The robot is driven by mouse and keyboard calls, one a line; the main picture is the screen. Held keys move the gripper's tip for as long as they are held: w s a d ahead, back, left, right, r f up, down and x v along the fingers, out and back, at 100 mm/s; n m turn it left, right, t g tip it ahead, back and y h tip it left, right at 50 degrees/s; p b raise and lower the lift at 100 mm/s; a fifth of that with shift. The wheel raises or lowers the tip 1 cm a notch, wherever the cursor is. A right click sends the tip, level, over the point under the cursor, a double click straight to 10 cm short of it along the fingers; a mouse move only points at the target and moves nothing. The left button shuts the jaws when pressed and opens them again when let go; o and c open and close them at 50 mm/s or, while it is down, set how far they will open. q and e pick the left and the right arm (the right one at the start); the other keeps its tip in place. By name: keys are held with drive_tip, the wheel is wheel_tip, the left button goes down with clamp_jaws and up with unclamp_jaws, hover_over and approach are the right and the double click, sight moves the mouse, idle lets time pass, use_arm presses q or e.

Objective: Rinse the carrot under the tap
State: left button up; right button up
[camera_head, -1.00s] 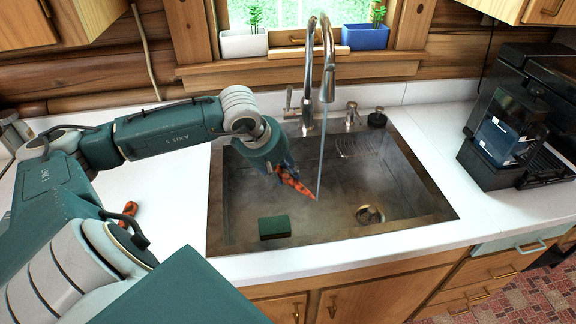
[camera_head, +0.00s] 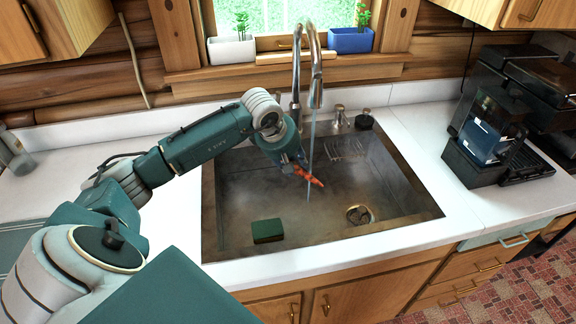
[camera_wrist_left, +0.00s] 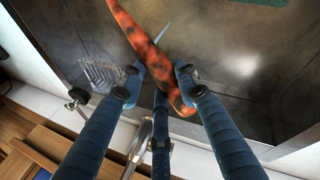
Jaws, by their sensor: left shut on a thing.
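The carrot (camera_head: 312,178) is orange with dark patches and is held above the sink basin. My left gripper (camera_head: 296,166) is shut on it near one end. The wrist view shows the carrot (camera_wrist_left: 150,42) slanting between the blue fingers of the left gripper (camera_wrist_left: 158,82). The curved metal tap (camera_head: 316,70) is running. Its thin water stream (camera_head: 312,130) crosses the carrot in the head view. The wrist view also shows the stream (camera_wrist_left: 162,32) close beside or behind the carrot; exact contact is hard to tell. My right gripper is out of view.
The sink (camera_head: 395,226) holds a green sponge (camera_head: 267,231) at front left and a drain (camera_head: 359,215) at right. A soap dispenser (camera_head: 340,116) stands behind it. A dark coffee machine (camera_head: 490,130) is on the right counter. The basin's middle is open.

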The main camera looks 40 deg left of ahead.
use_arm(q)
drive_tip(key=shift+w+d, duration=0.1)
drive_tip(key=shift+w, duration=0.45)
drive_tip(key=w+b, duration=0.1)
drive_tip(key=w, duration=0.1)
drive_tip(key=w+f+b, duration=0.1)
drive_tip(key=w, duration=0.1)
drive_tip(key=shift+s, duration=0.1)
drive_tip(key=shift+d, duration=0.1)
drive_tip(key=shift+d, duration=0.5)
drive_tip(key=shift+a, duration=0.1)
drive_tip(key=shift+a+b, duration=0.45)
drive_tip(key=shift+a, duration=0.1)
